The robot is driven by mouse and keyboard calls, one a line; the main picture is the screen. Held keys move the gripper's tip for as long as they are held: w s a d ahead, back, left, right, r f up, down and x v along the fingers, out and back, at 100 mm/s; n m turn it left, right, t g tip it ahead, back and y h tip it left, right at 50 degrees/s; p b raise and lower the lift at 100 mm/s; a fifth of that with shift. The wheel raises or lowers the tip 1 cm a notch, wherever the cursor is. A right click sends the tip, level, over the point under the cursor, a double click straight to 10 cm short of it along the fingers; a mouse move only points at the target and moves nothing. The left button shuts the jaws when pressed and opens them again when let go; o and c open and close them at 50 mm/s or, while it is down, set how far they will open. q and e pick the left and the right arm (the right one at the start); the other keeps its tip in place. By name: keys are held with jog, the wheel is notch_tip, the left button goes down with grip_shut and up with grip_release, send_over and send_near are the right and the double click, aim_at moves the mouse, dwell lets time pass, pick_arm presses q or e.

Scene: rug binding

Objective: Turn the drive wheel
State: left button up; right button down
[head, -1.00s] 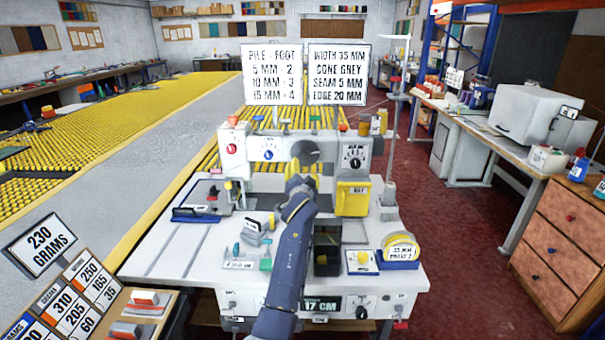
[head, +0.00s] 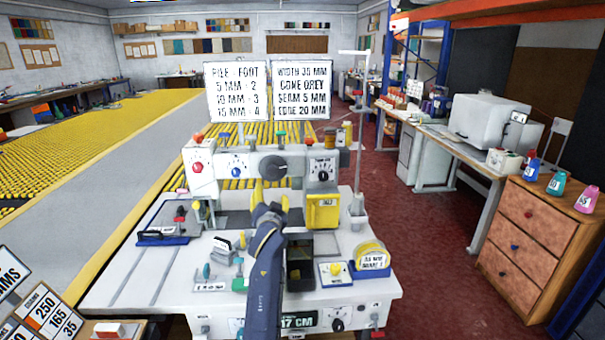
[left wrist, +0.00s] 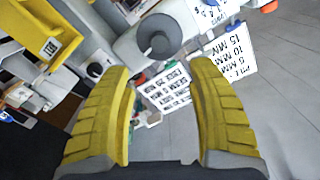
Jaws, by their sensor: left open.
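The drive wheel, which I take to be the dark grey round knob (head: 274,168), sits on the front of the white machine's upper arm (head: 216,160). The knob also shows in the left wrist view (left wrist: 160,37), beyond the fingertips near the top. My left gripper (head: 271,194) is just below and in front of the knob in the head view, apart from it. Its yellow fingers are spread wide, with nothing between them in the left wrist view (left wrist: 160,75). My right gripper is not in view.
A red knob (head: 197,168), a blue knob (head: 237,171) and a dial (head: 323,175) flank the wheel. A yellow box (head: 322,212) is close right of the gripper. Sign boards (head: 236,92) stand above. A thread stand (head: 359,150) rises at right.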

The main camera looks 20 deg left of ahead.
pick_arm(q)
send_near(272, 174)
jog(key=shift+n, duration=0.3)
jog(key=x, duration=0.9)
jog(key=shift+r, duration=0.1)
jog(key=shift+x, duration=1.05)
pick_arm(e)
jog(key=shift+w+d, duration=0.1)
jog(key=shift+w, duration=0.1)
pick_arm(q)
jog(key=shift+o, duration=0.2)
grip_shut()
